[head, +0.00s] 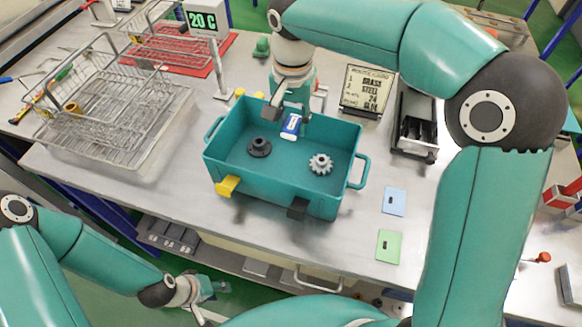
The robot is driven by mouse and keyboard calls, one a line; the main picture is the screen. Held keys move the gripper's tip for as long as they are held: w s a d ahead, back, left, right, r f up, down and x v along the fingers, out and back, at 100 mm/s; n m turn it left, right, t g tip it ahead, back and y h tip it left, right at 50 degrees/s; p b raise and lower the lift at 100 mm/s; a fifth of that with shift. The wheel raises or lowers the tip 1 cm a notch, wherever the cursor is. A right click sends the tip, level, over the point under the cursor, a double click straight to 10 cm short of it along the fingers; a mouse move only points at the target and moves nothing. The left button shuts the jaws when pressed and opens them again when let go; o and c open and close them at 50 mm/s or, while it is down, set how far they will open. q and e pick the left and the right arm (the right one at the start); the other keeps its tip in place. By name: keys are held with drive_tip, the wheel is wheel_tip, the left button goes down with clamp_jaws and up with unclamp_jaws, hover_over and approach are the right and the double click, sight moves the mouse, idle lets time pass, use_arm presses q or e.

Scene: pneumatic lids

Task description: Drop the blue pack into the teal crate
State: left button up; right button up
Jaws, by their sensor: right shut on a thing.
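The teal crate (222,157) stands open on the metal table in the middle of the head view. A black flanged part (259,147) and a pale gear (320,164) lie on its floor. My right gripper (288,117) reaches over the crate's far wall from behind, pointing down. It is shut on the blue pack (291,125), which has a white label and shows over the crate's far inner side. I cannot tell how high the pack is above the floor. My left gripper (214,287) is low at the bottom left, below the table's front edge, well apart from the crate; its fingers are too small to read.
Wire baskets (110,110) stand on the left of the table. A sign board (367,89) and a black tray (414,125) are behind and right of the crate. Blue (394,201) and green (389,246) cards lie at right. A temperature display (204,20) stands at the back.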

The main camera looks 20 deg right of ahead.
drive_tip(key=shift+s+f+b, duration=0.1)
drive_tip(key=shift+f+b, duration=0.6)
drive_tip(key=shift+f, duration=0.5)
drive_tip(key=o, duration=1)
drive_tip(key=shift+r, duration=0.15)
wheel_tip(320, 180, up, 12)
